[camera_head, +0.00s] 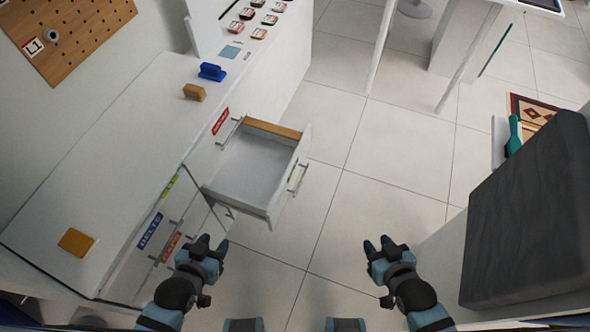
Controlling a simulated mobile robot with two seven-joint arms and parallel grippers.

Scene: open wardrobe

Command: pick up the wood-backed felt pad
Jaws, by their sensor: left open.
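A small tan block (194,91), which looks like the wood-backed felt pad, lies on the white cabinet top (120,130), near its right edge. A felt layer cannot be made out at this size. A flat brown-orange square (77,242) lies on the near left part of the same top. My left gripper (213,242) is open and empty, beside the cabinet's drawer fronts and well below and to the right of the tan block. My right gripper (378,243) is also open and empty, over the floor at right of centre.
A drawer (245,171) stands pulled out from the cabinet, between my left gripper and the tan block. A blue handled object (212,72) stands just behind the block. A dark grey slab (530,215) is at the right. The middle floor is clear.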

